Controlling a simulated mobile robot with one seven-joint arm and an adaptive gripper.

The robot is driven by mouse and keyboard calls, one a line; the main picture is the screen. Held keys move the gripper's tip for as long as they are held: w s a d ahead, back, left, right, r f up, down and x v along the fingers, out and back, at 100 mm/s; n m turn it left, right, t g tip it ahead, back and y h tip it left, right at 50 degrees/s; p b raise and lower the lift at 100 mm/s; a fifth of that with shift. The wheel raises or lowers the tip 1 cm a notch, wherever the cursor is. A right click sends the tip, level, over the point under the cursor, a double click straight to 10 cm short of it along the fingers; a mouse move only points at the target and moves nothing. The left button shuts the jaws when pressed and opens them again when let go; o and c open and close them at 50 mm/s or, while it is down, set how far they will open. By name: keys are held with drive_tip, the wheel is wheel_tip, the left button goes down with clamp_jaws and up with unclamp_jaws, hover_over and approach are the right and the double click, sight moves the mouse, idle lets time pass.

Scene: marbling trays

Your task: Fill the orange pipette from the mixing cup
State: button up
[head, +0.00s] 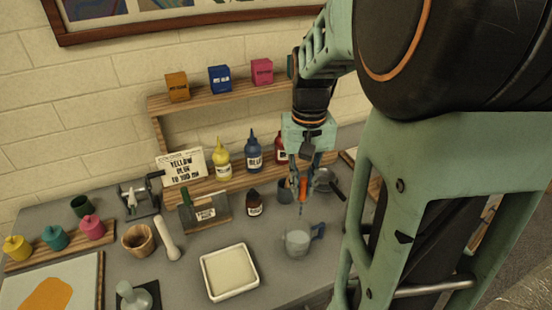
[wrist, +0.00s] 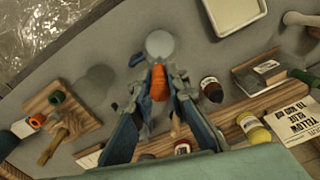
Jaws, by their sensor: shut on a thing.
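The orange pipette (head: 303,188) is held between the fingers of my gripper (head: 301,180), pointing down. Its orange bulb (wrist: 158,83) shows between the fingers (wrist: 158,88) in the wrist view. The thin lower end of the pipette is above the clear mixing cup (head: 297,243); I cannot tell whether the tip is inside the rim. The cup stands on the grey table and has a blue-grey handle on its right. It also shows just past the bulb in the wrist view (wrist: 160,43). The liquid level in it is not clear.
A white tray (head: 230,293) lies left of the cup. A small brown bottle (head: 255,207) stands behind it. Yellow (head: 222,167), blue (head: 253,157) and red (head: 281,153) bottles stand on the shelf. A dark cup (head: 285,190) and a pan (head: 328,181) are close behind my gripper.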

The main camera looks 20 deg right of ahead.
sight(300, 215)
drive_tip(key=shift+f+b, duration=3.7)
drive_tip(key=shift+f, duration=1.5)
drive_tip(key=shift+o, duration=0.7)
clamp_jaws()
drive_tip(key=shift+c, duration=0.7)
unclamp_jaws()
drive_tip(key=shift+r, duration=0.1)
drive_tip(key=shift+r+p, duration=4.15)
drive_tip(key=shift+r, duration=0.9)
drive_tip(key=shift+f, duration=0.1)
